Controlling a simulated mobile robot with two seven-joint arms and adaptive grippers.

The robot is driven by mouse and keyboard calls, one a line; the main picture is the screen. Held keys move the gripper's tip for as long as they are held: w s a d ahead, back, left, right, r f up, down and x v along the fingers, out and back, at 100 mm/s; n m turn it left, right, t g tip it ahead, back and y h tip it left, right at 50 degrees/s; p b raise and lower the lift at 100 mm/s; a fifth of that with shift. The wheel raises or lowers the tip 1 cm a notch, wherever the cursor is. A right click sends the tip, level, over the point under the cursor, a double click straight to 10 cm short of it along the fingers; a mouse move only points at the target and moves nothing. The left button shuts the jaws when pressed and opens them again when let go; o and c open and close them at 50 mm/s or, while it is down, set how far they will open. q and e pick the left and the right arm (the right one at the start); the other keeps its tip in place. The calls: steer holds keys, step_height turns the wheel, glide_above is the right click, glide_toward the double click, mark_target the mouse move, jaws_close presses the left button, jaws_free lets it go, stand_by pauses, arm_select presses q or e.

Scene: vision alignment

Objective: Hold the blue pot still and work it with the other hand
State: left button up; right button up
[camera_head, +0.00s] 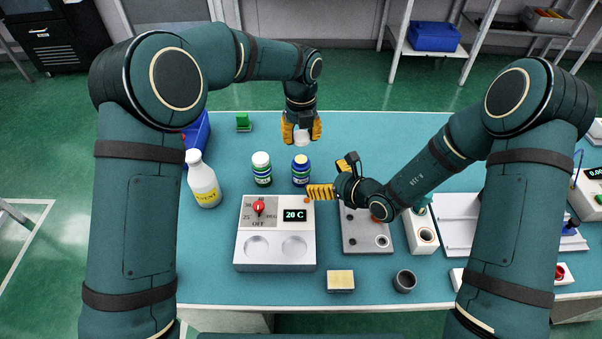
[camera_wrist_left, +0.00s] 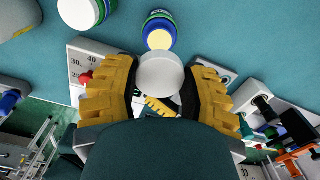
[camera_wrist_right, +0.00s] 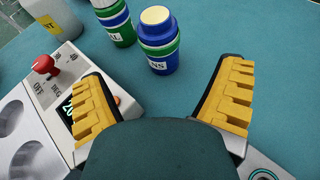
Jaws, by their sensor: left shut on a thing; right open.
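The blue pot (camera_head: 301,172) stands upright on the table, with blue and green bands, a white label and a pale yellow top without a cap. It shows between the open fingers in the right wrist view (camera_wrist_right: 158,48) and just beyond the cap in the left wrist view (camera_wrist_left: 160,25). My left gripper (camera_head: 301,132) is shut on a white cap (camera_wrist_left: 160,75), held above and behind the pot, apart from it. My right gripper (camera_head: 326,176) is open and empty, low and just to the right of the pot, its fingers pointing towards it.
A similar white-capped pot (camera_head: 262,169) stands left of the blue pot, with a yellow-labelled bottle (camera_head: 203,181) farther left. A heater with a red knob and display (camera_head: 275,240) lies in front. A grey plate (camera_head: 366,238) is under my right arm. The table behind the pots is mostly clear.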

mark_target(308, 171)
steer(key=x, duration=0.9)
steer(key=shift+w+a+f, duration=0.15)
steer(key=shift+a, duration=0.05)
steer(key=c, duration=1.4)
arm_select(q)
steer(key=shift+f, duration=2.5)
